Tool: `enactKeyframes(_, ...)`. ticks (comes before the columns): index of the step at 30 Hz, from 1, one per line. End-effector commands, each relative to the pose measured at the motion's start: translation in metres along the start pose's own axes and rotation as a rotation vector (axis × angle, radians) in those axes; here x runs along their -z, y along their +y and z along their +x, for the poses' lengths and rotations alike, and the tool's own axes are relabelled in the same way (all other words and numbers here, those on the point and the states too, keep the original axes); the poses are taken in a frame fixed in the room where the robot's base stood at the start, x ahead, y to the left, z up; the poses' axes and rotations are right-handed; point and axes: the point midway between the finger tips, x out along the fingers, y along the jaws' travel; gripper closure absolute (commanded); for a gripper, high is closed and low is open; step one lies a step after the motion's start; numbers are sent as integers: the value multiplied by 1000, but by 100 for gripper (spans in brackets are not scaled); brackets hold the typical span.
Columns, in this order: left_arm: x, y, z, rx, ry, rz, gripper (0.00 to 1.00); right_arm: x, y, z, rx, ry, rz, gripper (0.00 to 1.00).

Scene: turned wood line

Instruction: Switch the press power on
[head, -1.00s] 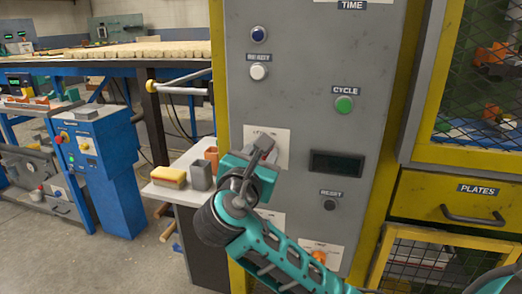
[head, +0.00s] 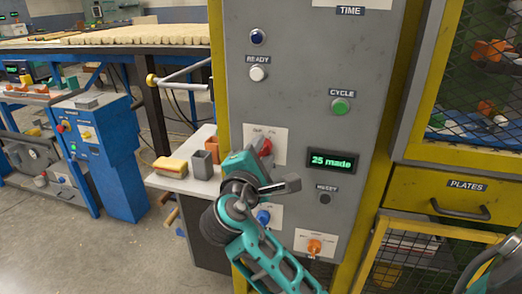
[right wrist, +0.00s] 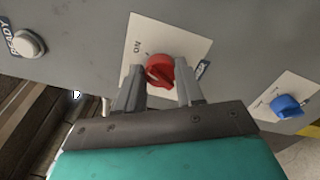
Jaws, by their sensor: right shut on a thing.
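The red rotary switch (head: 265,147) sits on a white plate on the grey press panel (head: 310,70); it also shows in the right wrist view (right wrist: 159,70), with an "ON" mark on its plate. My right gripper (right wrist: 160,84) has one finger on each side of the red switch and is shut on it. In the head view the right gripper (head: 262,163) is tilted and covers part of the plate. The panel display (head: 335,161) is lit and reads "25 made" in green. My left gripper is not in view.
A blue knob (head: 263,217) and an orange knob (head: 314,246) sit lower on the panel. The green CYCLE button (head: 340,106), white READY button (head: 257,73) and RESET button (head: 325,199) are nearby. A small white table (head: 180,182) with a sponge stands left.

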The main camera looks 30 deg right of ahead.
Motion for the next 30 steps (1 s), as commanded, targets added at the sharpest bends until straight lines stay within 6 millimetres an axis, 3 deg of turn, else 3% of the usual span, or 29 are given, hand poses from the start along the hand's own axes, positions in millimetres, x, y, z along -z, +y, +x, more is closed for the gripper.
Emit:
enactKeyframes(9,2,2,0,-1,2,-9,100,1,-2,0,4,1,113,93)
enactKeyframes(25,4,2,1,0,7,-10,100,1,-2,0,5,1,135,93)
enactKeyframes(26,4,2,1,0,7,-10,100,1,-2,0,5,1,135,60)
enactKeyframes(30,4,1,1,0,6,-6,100,1,-2,0,3,1,134,46)
